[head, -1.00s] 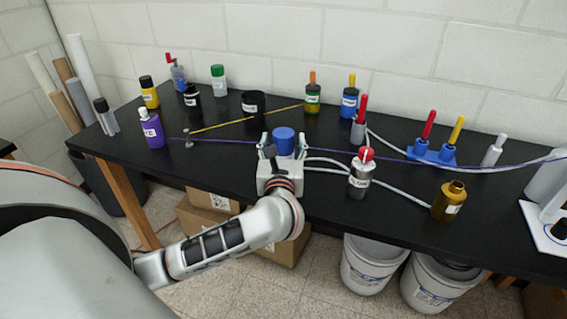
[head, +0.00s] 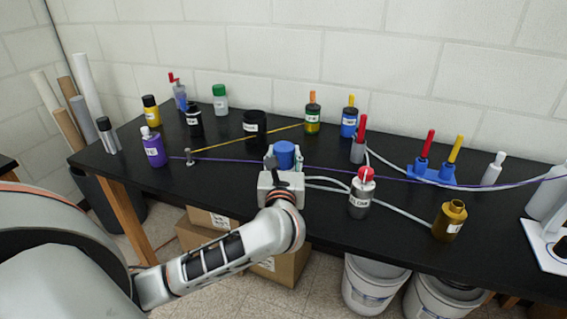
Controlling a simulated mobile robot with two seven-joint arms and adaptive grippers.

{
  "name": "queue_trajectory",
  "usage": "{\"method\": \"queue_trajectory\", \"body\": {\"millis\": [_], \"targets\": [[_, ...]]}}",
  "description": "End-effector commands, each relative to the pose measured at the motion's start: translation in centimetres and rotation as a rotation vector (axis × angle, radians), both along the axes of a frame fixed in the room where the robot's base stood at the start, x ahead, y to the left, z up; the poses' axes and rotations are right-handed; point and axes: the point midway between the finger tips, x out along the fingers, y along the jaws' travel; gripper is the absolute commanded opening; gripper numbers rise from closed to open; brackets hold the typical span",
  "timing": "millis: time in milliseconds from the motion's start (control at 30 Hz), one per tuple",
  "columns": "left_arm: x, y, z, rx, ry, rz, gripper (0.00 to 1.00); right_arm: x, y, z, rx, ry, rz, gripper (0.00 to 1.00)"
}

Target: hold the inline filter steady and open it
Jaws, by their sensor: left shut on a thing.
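The inline filter appears to be the blue-capped body (head: 285,150) near the middle of the black bench. Its cap shows above my gripper, and its lower part is hidden behind the gripper. My left gripper (head: 284,160) is shut on it from the front, one finger on each side. Pale hoses (head: 325,181) run to the right from beside it. Whether they join the filter is hidden. My right gripper is not in view.
A silver can with a red top (head: 361,194) stands close to the right. A purple string (head: 235,160) and a yellow string (head: 225,143) stretch across the bench (head: 225,185). A purple bottle (head: 153,150) and a black jar (head: 254,125) stand left and behind.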

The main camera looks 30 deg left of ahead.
Motion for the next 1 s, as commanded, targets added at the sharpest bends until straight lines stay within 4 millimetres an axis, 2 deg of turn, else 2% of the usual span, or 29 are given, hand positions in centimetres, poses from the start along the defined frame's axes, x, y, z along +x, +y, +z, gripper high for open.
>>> {"method": "queue_trajectory", "body": {"millis": [33,300,500,733,1000], "targets": [[0.0,0.0,1.5,-0.003,-0.009,0.000,0.00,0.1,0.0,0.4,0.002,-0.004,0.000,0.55],[0.0,0.0,8.9,-0.005,-0.013,0.000,0.00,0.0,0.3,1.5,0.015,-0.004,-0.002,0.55],[0.0,0.0,13.9,-0.004,-0.011,-0.001,0.00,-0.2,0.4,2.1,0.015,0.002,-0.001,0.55],[0.0,0.0,17.3,-0.001,-0.006,0.000,0.00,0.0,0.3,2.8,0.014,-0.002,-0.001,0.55],[0.0,0.0,18.3,-0.001,-0.002,0.000,0.00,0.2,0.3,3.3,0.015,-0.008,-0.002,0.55]]}}
